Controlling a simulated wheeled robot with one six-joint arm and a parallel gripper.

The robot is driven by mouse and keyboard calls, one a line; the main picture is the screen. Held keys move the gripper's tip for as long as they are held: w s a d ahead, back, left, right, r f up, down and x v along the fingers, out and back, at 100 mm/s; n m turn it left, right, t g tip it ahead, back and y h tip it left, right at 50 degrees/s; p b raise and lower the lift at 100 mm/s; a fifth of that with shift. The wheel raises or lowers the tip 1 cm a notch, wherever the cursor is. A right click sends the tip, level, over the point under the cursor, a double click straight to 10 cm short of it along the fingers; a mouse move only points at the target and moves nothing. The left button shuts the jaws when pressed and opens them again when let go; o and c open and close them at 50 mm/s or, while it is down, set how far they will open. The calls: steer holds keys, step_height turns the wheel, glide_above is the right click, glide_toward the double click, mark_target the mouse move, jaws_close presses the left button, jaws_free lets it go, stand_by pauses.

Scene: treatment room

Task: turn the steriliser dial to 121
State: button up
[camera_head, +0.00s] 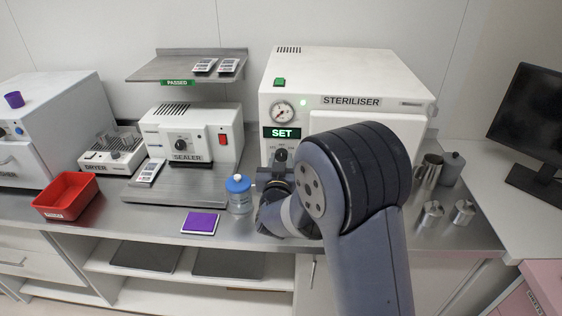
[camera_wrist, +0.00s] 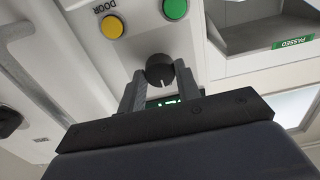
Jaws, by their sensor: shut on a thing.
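The white steriliser (camera_head: 330,66) stands on the counter, with a green display (camera_head: 282,132) reading SET. Its dark dial (camera_head: 281,155) is just below the display, partly hidden by my gripper and arm. In the wrist view the black dial (camera_wrist: 159,69) sits between the two fingertips of my gripper (camera_wrist: 159,84), which is shut on it. A pale pointer line shows on the dial. The scale numbers cannot be read. In the wrist view only part of the lit display (camera_wrist: 163,102) shows between the fingers.
A yellow button (camera_wrist: 112,27) marked DOOR and a green button (camera_wrist: 175,8) are near the dial. A blue-capped bottle (camera_head: 239,196) stands close left of my gripper, beside a purple pad (camera_head: 200,223). Metal canisters (camera_head: 431,213) stand at right. A sealer (camera_head: 190,136) is at left.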

steer(key=n+b, duration=0.1)
steer(key=n, duration=0.8)
steer(key=shift+n, duration=0.3)
stand_by(0.6)
steer(key=o, duration=1)
steer(key=shift+c, duration=0.2)
steer(key=s+b, duration=0.2)
steer(key=s, duration=0.8)
steer(key=shift+s+a, duration=0.2)
steer(key=shift+s, duration=0.2)
